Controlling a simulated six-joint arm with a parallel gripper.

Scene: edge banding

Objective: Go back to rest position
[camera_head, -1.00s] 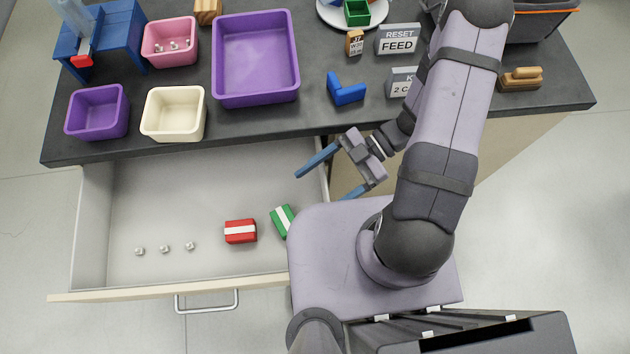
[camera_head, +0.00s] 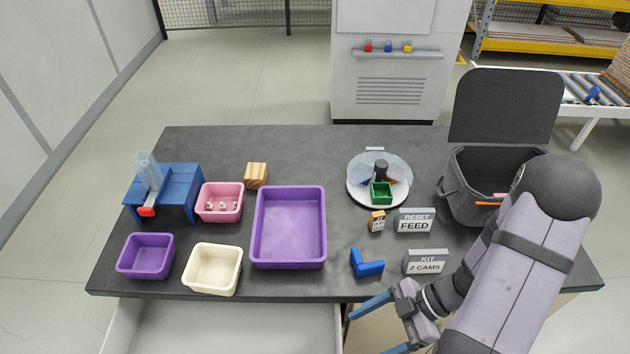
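My gripper (camera_head: 376,326) is at the front edge of the dark table, right of the open drawer (camera_head: 225,328). Its two blue fingers are spread well apart with nothing between them. My arm comes in from the lower right and bends above the right end of the table. In this view only the back part of the drawer shows, and I see nothing in that part.
The dark table (camera_head: 320,160) holds purple bins (camera_head: 289,262), a cream bin (camera_head: 213,285), a pink bin (camera_head: 219,216), a blue stand (camera_head: 178,185), a round plate (camera_head: 360,195), a blue L-shaped block (camera_head: 367,268), signs (camera_head: 414,226) and an open-lidded dark container (camera_head: 465,205). The back middle is clear.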

